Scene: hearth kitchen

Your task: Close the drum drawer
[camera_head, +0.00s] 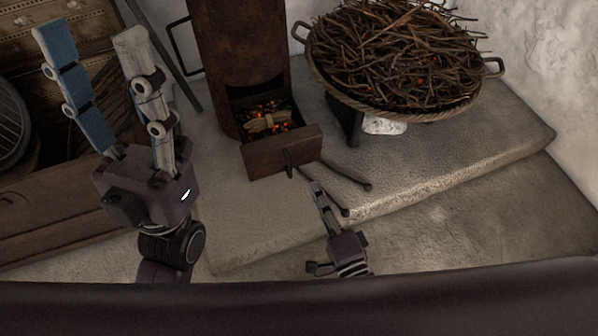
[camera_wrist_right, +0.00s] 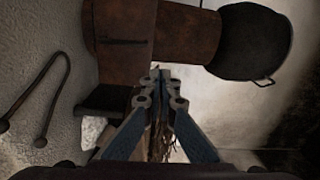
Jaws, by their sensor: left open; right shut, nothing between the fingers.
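The drum (camera_head: 240,40) is a rusty brown metal cylinder standing on the stone hearth. Its drawer (camera_head: 283,152) sticks out at the bottom front, with glowing embers and a tied bundle (camera_head: 268,122) in view inside. A dark handle (camera_head: 288,162) is on the drawer front. My right gripper (camera_head: 314,184) is shut and empty, low and just in front of the drawer to the right of the handle; contact cannot be told. In the right wrist view its fingers (camera_wrist_right: 160,78) are together beside rusty metal. My left gripper (camera_head: 91,32) is open and empty, left of the drum.
A wide basket of twigs (camera_head: 395,60) stands right of the drum. A dark iron tool (camera_head: 345,178) with ball ends lies on the hearth (camera_head: 450,160) by the drawer. A wooden chest (camera_head: 60,220) is at left. The right part of the hearth is clear.

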